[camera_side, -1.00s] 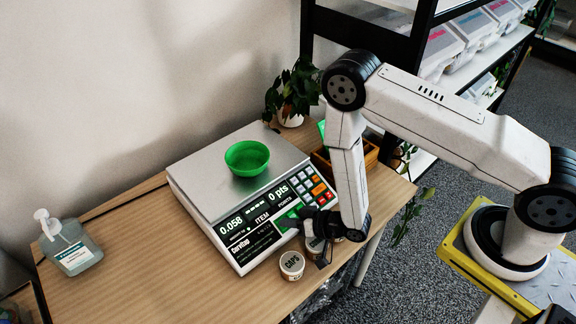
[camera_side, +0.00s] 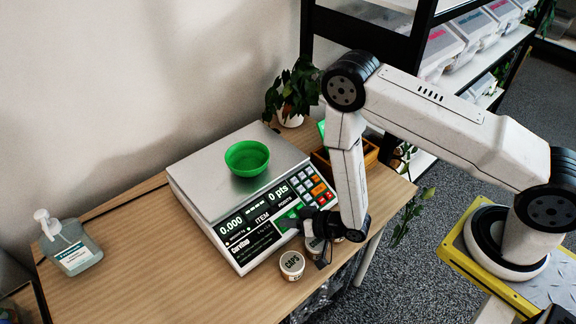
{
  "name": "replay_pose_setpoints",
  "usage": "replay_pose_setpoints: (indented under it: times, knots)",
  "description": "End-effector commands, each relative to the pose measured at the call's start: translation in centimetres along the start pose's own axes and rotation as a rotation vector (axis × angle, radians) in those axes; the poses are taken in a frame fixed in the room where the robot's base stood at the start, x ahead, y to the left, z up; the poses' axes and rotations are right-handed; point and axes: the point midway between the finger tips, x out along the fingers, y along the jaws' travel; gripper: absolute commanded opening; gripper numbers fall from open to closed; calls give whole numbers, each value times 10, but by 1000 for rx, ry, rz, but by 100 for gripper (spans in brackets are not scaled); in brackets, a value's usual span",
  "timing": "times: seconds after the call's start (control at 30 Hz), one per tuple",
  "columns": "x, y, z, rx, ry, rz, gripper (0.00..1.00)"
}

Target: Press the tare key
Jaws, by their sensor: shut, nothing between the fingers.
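The white scale (camera_side: 207,207) stands on the wooden table with a green bowl (camera_side: 247,158) on its metal pan. Its display (camera_side: 231,223) reads 0.000 on the left and 0 pts on the right. The keypad (camera_side: 311,188) has white, orange and red keys, with a green patch (camera_side: 290,214) on the panel nearer the front. My gripper (camera_side: 287,222) is shut and empty, with its dark fingertips at the front panel beside the green patch. The fingers hide part of the panel, and I cannot tell whether they touch a key.
A jar labelled CAPS (camera_side: 292,265) stands in front of the scale, close below my gripper, with other jars partly hidden behind the gripper. A sanitizer bottle (camera_side: 72,246) stands at the left. A potted plant (camera_side: 291,95) and a wooden box (camera_side: 366,155) are behind. The front left tabletop is clear.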

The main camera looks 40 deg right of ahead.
Motion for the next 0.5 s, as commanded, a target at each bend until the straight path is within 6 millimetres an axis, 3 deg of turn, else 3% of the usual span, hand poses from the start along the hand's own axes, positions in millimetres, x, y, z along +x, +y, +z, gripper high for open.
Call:
replay_pose_setpoints:
  times: [0.5]
  knots:
    - [-10, -7, -7, 0, 1, 0, 0]
